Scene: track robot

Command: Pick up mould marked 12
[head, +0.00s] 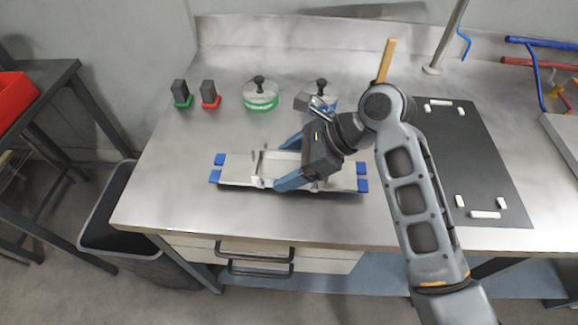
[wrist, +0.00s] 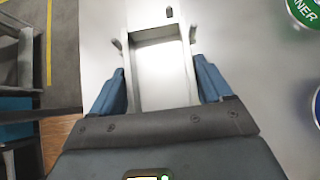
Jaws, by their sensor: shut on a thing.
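A pale metal mould (head: 270,165), a shallow rectangular tray with small upright lugs, is at the middle of the steel bench. It also fills the middle of the wrist view (wrist: 165,85). No number can be read on it. My gripper (head: 281,166) has its blue fingers along two opposite sides of the mould and is shut on it. Both fingers also show in the wrist view (wrist: 159,75). The mould is over a pale strip (head: 236,170) with blue end blocks. I cannot tell whether it touches the strip.
Behind stand a green-banded round pot (head: 260,98), a blue-marked one (head: 325,104), and black blocks with green (head: 180,92) and red (head: 208,92) bases. A black mat (head: 460,160) with white blocks lies right. The bench's front left is clear. A dark bin (head: 115,215) stands left.

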